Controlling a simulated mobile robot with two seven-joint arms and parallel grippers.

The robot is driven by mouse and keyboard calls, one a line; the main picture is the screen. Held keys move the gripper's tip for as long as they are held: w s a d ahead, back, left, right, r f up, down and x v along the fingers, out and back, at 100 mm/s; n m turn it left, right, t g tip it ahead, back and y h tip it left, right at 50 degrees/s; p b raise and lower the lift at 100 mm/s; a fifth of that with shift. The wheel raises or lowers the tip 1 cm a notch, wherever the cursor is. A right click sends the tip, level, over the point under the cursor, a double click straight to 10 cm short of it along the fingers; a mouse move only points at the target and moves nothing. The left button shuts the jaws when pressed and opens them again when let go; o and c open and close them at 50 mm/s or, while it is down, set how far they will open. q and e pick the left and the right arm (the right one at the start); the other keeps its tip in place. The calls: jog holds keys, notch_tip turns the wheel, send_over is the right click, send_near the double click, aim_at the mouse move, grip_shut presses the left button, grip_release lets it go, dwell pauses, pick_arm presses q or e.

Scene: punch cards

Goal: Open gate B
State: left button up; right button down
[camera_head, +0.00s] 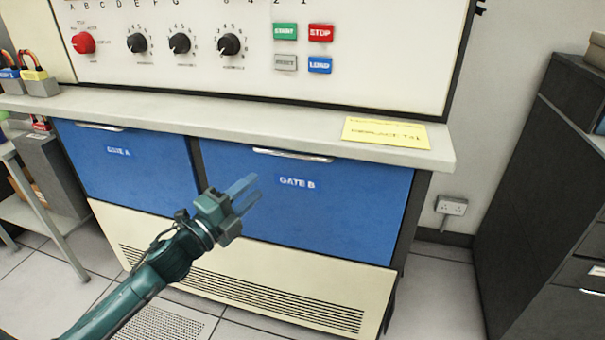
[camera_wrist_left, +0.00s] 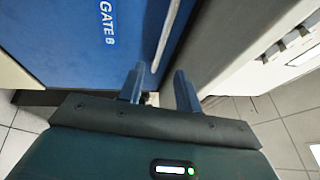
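Gate B (camera_head: 335,215) is a blue front panel with a white "GATE B" label, and it looks shut. Its silver bar handle (camera_head: 292,155) runs along the top edge. My left gripper (camera_head: 251,190) is open and empty in front of the panel, below and left of the handle in the head view. In the left wrist view the gripper (camera_wrist_left: 158,88) has its two fingers apart, with the handle (camera_wrist_left: 166,38) ahead of the gap between them and gate B (camera_wrist_left: 65,35) on the left. I see no contact with the handle. My right gripper is not in view.
Gate A (camera_head: 125,165) is the blue panel to the left. A grey ledge (camera_head: 250,118) juts out above both gates, bearing a yellow note (camera_head: 385,132). A dark cabinet (camera_head: 545,190) stands at the right, with open floor between.

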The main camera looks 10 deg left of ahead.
aim_at(291, 155)
pick_arm(q)
jog(key=x, duration=1.3)
jog(key=shift+d+r, duration=0.1)
jog(key=shift+r, duration=0.1)
grip_shut()
